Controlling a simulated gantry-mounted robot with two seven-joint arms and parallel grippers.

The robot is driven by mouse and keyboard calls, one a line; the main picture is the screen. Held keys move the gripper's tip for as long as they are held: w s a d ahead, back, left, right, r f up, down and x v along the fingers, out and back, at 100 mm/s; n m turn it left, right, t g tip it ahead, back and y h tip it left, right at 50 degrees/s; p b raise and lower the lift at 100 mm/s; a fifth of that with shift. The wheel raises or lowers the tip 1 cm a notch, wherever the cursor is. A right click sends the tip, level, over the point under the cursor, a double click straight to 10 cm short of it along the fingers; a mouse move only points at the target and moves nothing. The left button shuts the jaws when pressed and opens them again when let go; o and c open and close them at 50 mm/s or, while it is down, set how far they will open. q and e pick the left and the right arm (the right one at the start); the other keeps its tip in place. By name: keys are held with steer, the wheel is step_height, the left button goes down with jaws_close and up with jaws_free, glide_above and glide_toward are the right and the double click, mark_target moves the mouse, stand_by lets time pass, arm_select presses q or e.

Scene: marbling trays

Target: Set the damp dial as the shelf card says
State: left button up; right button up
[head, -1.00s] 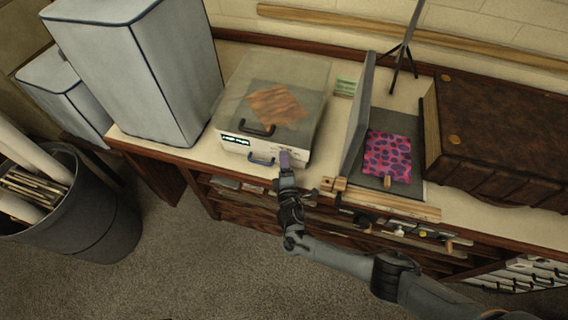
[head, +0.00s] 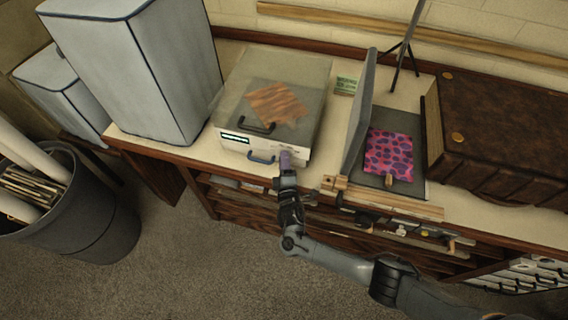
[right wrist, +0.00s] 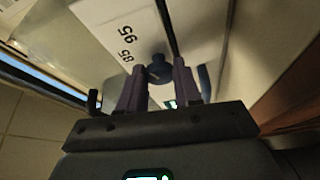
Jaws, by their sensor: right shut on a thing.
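The damp dial (right wrist: 157,69) is a dark round knob on the white front of the grey box (head: 300,68). It sits between the fingertips of my right gripper (right wrist: 157,76), which is shut on it. The printed numbers 85 and 95 show beside the dial. In the head view, the purple fingers of my right gripper (head: 286,160) are at the right of the box's front and hide the dial. A small lit display (head: 235,138) is on that front, too small to read. My left gripper is out of view.
To the right are an upright grey panel (head: 360,110), a pink spotted sheet (head: 388,154) and a large brown book-like case (head: 505,125). Wooden strips (head: 385,199) lie along the counter's front.

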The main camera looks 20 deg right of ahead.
steer(key=m+h+b, duration=0.1)
steer(key=m+b, duration=0.3)
steer(key=m+t+h+b, duration=0.1)
steer(key=m+h+b, duration=0.1)
steer(key=m+b, duration=0.2)
steer(key=f+m+h+b, duration=0.1)
steer(key=m+b, duration=0.3)
steer(key=shift+w+a+t+h+b, duration=0.1)
steer(key=shift+a+t+h+b, duration=0.05)
steer(key=shift+t+h+b, duration=0.2)
steer(key=shift+r+m+h+b, duration=0.15)
steer(key=shift+m+h+b, duration=0.6)
steer(key=shift+m+b, duration=0.75)
steer(key=shift+m, duration=0.4)
steer(key=shift+r, duration=0.1)
steer(key=o, duration=1)
steer(key=shift+o, duration=0.2)
